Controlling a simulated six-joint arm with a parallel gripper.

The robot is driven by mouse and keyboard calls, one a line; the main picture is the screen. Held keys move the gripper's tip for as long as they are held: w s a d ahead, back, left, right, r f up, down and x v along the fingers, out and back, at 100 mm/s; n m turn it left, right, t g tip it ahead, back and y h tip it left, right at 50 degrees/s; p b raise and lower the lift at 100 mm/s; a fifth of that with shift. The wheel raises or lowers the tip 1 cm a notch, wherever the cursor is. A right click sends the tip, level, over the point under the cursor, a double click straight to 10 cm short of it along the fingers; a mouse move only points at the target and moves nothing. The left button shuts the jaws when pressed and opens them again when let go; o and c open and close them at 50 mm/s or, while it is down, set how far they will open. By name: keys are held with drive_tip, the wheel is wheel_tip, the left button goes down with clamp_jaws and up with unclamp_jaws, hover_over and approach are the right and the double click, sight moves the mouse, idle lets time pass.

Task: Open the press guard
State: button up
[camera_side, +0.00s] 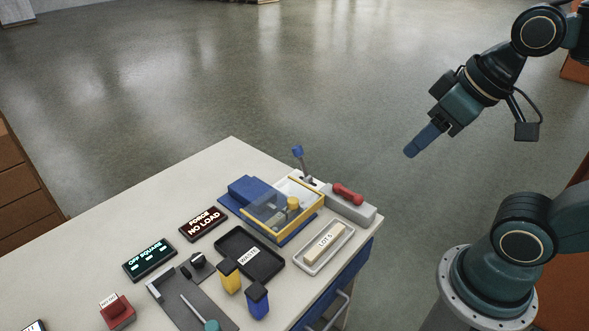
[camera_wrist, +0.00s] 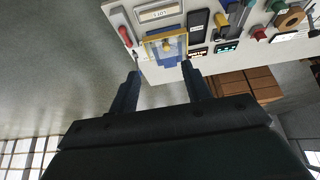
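The press guard (camera_side: 272,212) is a clear box with yellow edges on the blue press (camera_side: 255,190) near the back right of the bench. It appears lowered over a brass-coloured part (camera_side: 293,203). In the wrist view the guard's yellow frame (camera_wrist: 148,54) shows beyond my fingertips. My gripper (camera_side: 411,152) is high in the air to the right of the bench, well apart from the press. In the wrist view my gripper (camera_wrist: 161,67) has its two fingers spread with nothing between them.
A grey block with a red handle (camera_side: 348,193) and a lever with a blue knob (camera_side: 298,152) stand beside the press. Displays read NO LOAD (camera_side: 203,223) and OFF SQUARE (camera_side: 149,259).

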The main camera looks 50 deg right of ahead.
drive_tip(key=w+g, duration=0.2)
drive_tip(key=w, duration=0.5)
drive_tip(key=n+g, duration=0.3)
drive_tip(key=g, duration=0.1)
hover_over(292, 199)
wheel_tip(292, 199, down, 15)
drive_tip(key=shift+s+f, duration=0.15)
drive_tip(key=shift+f, duration=0.05)
drive_tip(key=shift+f, duration=0.1)
drive_tip(key=shift+f, duration=6.75)
clamp_jaws()
